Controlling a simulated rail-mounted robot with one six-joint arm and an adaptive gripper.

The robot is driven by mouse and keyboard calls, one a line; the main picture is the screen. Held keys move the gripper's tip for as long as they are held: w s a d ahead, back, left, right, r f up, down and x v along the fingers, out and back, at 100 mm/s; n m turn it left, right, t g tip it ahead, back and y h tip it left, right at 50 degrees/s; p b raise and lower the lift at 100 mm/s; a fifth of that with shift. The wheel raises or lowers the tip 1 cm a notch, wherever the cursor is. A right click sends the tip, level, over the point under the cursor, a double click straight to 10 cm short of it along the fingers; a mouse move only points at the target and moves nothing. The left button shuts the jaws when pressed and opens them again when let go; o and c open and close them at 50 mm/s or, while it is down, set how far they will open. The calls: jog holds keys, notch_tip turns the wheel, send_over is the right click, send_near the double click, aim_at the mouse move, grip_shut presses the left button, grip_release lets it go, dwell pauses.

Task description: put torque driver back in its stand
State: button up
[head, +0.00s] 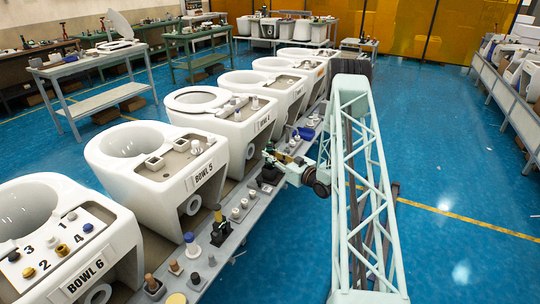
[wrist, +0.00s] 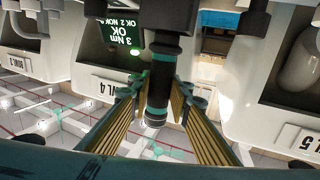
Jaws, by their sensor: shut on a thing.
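The torque driver (wrist: 160,75) is a dark cylinder with teal rings. In the wrist view it stands between the ribbed tan pads of my gripper (wrist: 159,100), which is shut on it. Its upper part runs out of the top of the picture. In the head view my gripper (head: 272,155) is over the rail shelf in front of the bowls, beside Bowl 4, and the driver there is small and hard to make out. A dark block (head: 269,176) sits on the shelf just below my gripper; it may be the stand, but I cannot tell. No empty stand opening is clearly visible.
Bowl 5 (head: 140,151) and Bowl 6 (head: 38,222) stand to the left along the line. A screwdriver-like tool (head: 219,219) stands upright on the shelf, among several small knobs. A green display (wrist: 122,38) reads 3 Nm OK.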

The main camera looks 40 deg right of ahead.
dwell(0.4)
jog(key=o, duration=1.1)
jog(key=shift+f, duration=0.1)
jog(key=shift+c, duration=0.2)
jog(key=shift+s, duration=0.2)
jog(key=s, duration=1.1)
jog(key=shift+s+d+r, duration=0.2)
jog(key=shift+s+d, duration=0.1)
